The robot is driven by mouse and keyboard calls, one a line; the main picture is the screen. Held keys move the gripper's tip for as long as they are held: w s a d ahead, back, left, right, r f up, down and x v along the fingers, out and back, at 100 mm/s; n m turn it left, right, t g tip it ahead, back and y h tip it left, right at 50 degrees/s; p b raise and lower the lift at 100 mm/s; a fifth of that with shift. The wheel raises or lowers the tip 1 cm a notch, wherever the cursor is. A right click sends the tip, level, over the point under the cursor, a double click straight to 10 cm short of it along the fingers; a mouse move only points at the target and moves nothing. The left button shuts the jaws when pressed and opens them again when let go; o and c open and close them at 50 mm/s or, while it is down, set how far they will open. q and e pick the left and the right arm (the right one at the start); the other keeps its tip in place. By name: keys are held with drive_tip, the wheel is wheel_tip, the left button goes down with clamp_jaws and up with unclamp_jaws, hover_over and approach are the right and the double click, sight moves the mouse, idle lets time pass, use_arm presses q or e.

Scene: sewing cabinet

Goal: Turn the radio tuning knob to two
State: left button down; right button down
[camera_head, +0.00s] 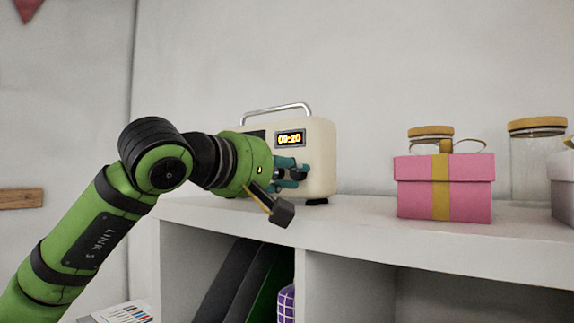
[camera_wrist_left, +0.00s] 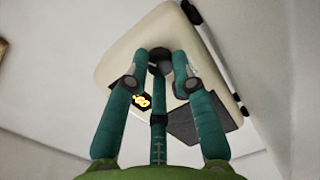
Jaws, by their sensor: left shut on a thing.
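The cream radio (camera_head: 321,155) stands on the white shelf top, with a silver handle and a lit display (camera_head: 290,138) reading 09:20. My left gripper (camera_head: 298,172) is at the lower right of its front face, below the display. In the left wrist view the gripper (camera_wrist_left: 160,65) has its teal fingers closed around the dark round tuning knob (camera_wrist_left: 159,55). The radio's body (camera_wrist_left: 125,50) fills the top of that view. The knob's marks and pointer cannot be read, so its setting is hidden. My right gripper is not in view.
A pink gift box (camera_head: 415,190) with a yellow ribbon stands right of the radio. Glass jars with wooden lids (camera_head: 536,125) stand behind it. The shelf top (camera_head: 360,208) is clear between radio and box. Dark binders (camera_head: 225,275) lean in the compartment below.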

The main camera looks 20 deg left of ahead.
use_arm(q)
drive_tip(key=shift+m+y+p, duration=0.3)
drive_tip(key=shift+m+p, duration=0.2)
drive_tip(key=shift+m, duration=1.6)
drive_tip(key=c, duration=1)
unclamp_jaws()
drive_tip(key=shift+s, duration=0.1)
drive_tip(key=v, duration=1.1)
drive_tip(key=shift+s+a, duration=0.15)
drive_tip(key=shift+s, duration=0.25)
